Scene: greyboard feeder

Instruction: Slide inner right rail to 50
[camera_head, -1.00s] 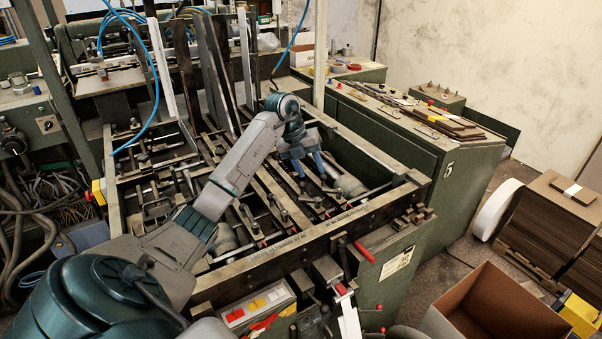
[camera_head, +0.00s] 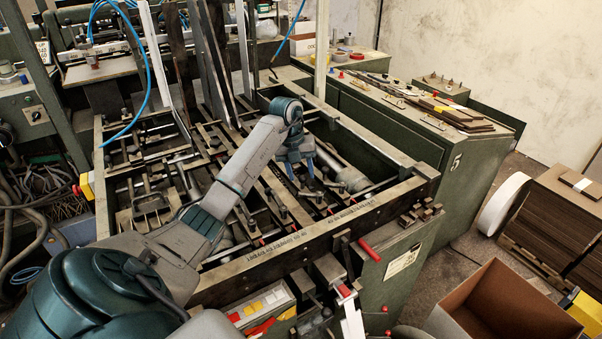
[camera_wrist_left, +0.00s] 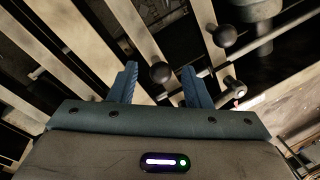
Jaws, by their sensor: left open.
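The feeder frame holds several long metal rails running from the back toward its front beam (camera_head: 320,228), which bears printed scale marks. My left gripper (camera_head: 300,169) points down over the right-hand part of these rails. Its two blue fingers are apart. In the left wrist view, my left gripper (camera_wrist_left: 160,68) has a round black knob (camera_wrist_left: 160,72) showing between its fingertips, with no visible contact. A second black knob (camera_wrist_left: 224,36) lies to the right, outside the fingers. I cannot tell which rail each knob belongs to, nor read the scale. My right gripper is out of view.
The frame's right side wall (camera_head: 372,151) stands close to my gripper. A green cabinet (camera_head: 400,125) is beyond it. A red handle (camera_head: 369,250) sticks out at the front. An open cardboard box (camera_head: 470,295) stands at the lower right. Upright metal plates (camera_head: 205,60) rise at the back.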

